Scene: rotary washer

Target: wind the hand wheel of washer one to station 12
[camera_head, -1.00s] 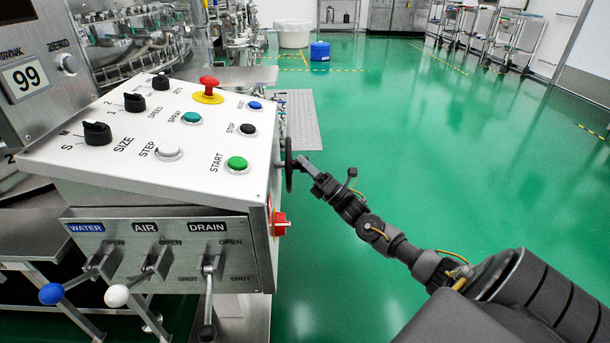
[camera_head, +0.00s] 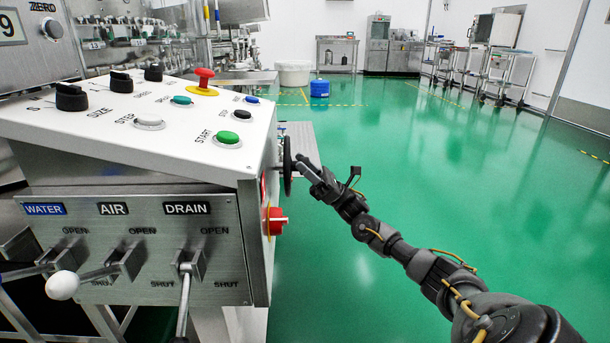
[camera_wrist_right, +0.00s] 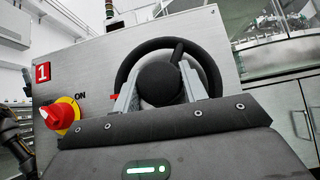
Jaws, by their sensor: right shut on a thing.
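The black hand wheel (camera_head: 287,165) sits on the right side of the control cabinet and shows nearly edge-on in the head view. In the right wrist view the hand wheel (camera_wrist_right: 124,72) faces me, with a red "1" plate (camera_wrist_right: 43,72) at its upper left. My right gripper (camera_head: 301,164) reaches in from the right. In the wrist view its two light fingers (camera_wrist_right: 163,88) stand on either side of the wheel's round black centre piece and are shut on it. The number display (camera_head: 10,28) is cut off at the left edge; only one "9" shows. My left gripper is out of view.
A red rotary switch (camera_head: 276,221) sits just below the wheel; it also shows in the wrist view (camera_wrist_right: 60,114). WATER, AIR and DRAIN levers (camera_head: 185,290) stick out of the cabinet front. The green floor (camera_head: 440,190) to the right is clear.

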